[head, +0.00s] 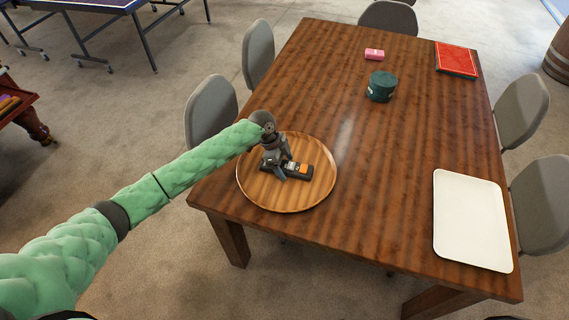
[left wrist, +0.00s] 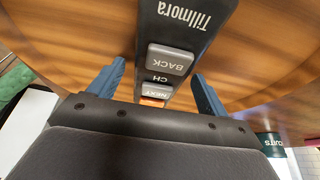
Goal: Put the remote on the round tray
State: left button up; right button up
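The dark remote (head: 297,170), with grey and orange buttons, lies on the round wooden tray (head: 264,199), near its middle. The tray is at the near left corner of the table. My left gripper (head: 281,174) is low over the remote's left part and hides some of it. In the left wrist view the remote (left wrist: 182,35) runs between the two blue fingers of my left gripper (left wrist: 157,72). A gap shows between the left finger and the remote, so the gripper looks open. The right finger is close to the remote's edge. My right gripper is out of view.
A white rectangular tray (head: 470,220) lies at the table's right side. The middle of the wooden table (head: 350,215) is clear. Grey chairs surround it.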

pick_arm(q)
jog(key=shift+r, duration=0.15)
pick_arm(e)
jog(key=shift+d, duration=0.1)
pick_arm(q)
jog(key=shift+a+r, duration=0.1)
jog(key=shift+r, duration=0.05)
jog(key=b+v, duration=0.3)
jog(key=v, duration=0.8)
jog(key=shift+r+b, duration=0.3)
jog(key=shift+b, duration=0.05)
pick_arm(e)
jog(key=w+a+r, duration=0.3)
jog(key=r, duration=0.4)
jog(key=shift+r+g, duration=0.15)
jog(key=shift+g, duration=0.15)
pick_arm(q)
jog(key=shift+a+f, duration=0.1)
jog(key=shift+a, duration=0.1)
